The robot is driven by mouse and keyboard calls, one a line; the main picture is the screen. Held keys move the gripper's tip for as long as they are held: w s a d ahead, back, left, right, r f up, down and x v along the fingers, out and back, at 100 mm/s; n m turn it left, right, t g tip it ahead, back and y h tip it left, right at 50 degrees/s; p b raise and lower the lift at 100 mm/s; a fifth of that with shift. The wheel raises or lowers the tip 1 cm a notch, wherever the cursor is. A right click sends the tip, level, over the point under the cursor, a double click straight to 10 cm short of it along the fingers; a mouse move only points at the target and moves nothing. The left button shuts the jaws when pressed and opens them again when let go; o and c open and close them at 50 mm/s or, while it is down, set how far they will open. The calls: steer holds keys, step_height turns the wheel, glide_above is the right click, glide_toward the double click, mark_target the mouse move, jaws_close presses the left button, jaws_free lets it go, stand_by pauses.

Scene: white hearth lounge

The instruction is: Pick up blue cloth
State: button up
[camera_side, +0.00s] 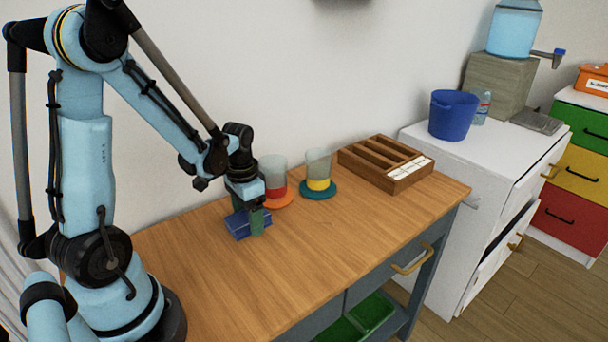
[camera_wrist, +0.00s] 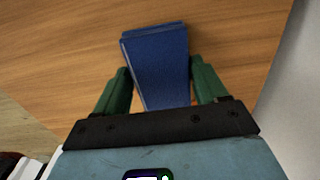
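The blue cloth (camera_wrist: 158,50) is a folded dark blue rectangle. It also shows in the side view (camera_side: 237,225), lying on the wooden tabletop at the near side of the cups. My gripper (camera_side: 248,220) is low over it, pointing down. In the wrist view my gripper's green fingers (camera_wrist: 160,66) are spread, one on each side of the cloth, close to its edges. I cannot tell whether they touch it. Part of the cloth is hidden behind the fingers and the gripper body.
A glass on an orange coaster (camera_side: 285,199) and a glass on a teal coaster (camera_side: 319,195) stand just right of my gripper. A wooden compartment tray (camera_side: 409,178) is further right. The table's front is clear. A white cabinet (camera_side: 420,140) with a blue bucket (camera_side: 453,115) adjoins.

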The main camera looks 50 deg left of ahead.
steer(key=c, duration=0.7)
steer(key=shift+r, duration=0.7)
steer(key=r, duration=0.1)
steer(key=d+r, duration=0.1)
steer(key=r, duration=0.1)
steer(key=shift+d+r, duration=0.15)
steer(key=shift+r, duration=0.05)
steer(key=d+r, duration=0.2)
steer(key=d, duration=0.1)
steer(key=s+d+r, duration=0.1)
steer(key=d+r, duration=0.1)
steer(key=d, duration=0.2)
steer(key=d+r, duration=0.2)
steer(key=d, duration=0.1)
steer(key=shift+s+d+r, duration=0.1)
steer(key=shift+s+d, duration=0.05)
